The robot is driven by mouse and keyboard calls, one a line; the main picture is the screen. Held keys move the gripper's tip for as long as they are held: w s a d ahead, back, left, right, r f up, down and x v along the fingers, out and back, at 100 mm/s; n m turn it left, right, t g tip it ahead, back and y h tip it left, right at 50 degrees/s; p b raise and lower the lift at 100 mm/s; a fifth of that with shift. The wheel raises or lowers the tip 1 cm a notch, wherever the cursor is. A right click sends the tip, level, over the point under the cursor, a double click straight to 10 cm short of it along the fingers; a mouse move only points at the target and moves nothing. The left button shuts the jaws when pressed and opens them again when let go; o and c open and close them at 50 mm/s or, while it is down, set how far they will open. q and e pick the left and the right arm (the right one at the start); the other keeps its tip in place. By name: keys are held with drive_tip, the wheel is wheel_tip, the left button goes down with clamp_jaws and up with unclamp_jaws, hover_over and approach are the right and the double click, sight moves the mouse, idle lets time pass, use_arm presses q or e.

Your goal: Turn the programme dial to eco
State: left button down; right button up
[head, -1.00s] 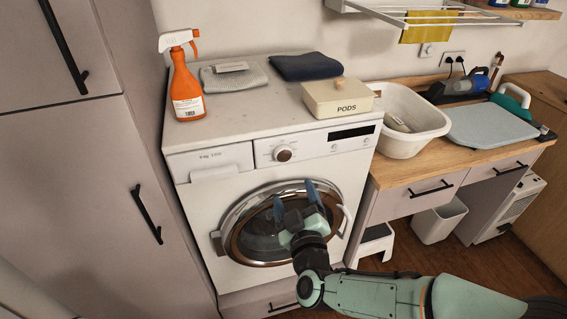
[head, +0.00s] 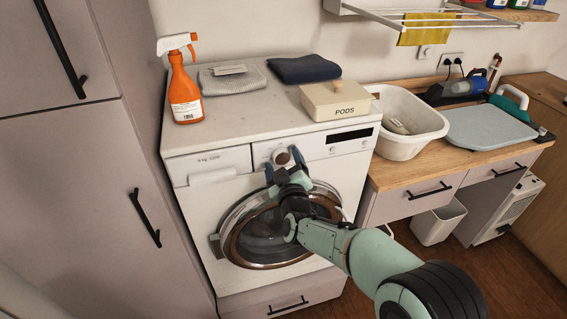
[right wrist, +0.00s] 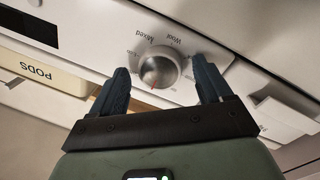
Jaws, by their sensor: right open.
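The programme dial (head: 282,157) is a round silver knob on the white washing machine's front panel. In the right wrist view the dial (right wrist: 158,70) shows a red mark near its lower edge. My right gripper (head: 285,168) is open in front of the panel. In the right wrist view its two blue fingers (right wrist: 161,78) stand on either side of the dial, with gaps between. I cannot tell how near the tips are to the panel. My left gripper is out of view.
The washing machine (head: 190,217) has a round door (head: 257,245) below the panel. On top are an orange spray bottle (head: 186,98), folded cloths and a PODS box (head: 338,107). A white basin (head: 425,135) stands on the counter to the right.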

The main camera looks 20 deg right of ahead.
drive_tip(key=c, duration=1)
drive_tip(key=shift+m, duration=0.3)
drive_tip(key=m+b, duration=0.1)
drive_tip(key=m, duration=0.2)
drive_tip(key=shift+m+b, duration=0.3)
drive_tip(key=shift+b, duration=0.05)
drive_tip(key=m+g+y+b, duration=0.1)
drive_tip(key=m+b, duration=0.1)
drive_tip(key=m, duration=0.3)
drive_tip(key=m+b, duration=0.1)
drive_tip(key=m, duration=0.2)
drive_tip(key=shift+d+r+b, duration=0.1)
drive_tip(key=shift+d+b, duration=0.05)
drive_tip(key=shift+b, duration=0.25)
drive_tip(key=shift+m+y+b, duration=0.6)
drive_tip(key=shift+m+b, duration=0.5)
drive_tip(key=shift+m, duration=1)
drive_tip(key=shift+r, duration=0.1)
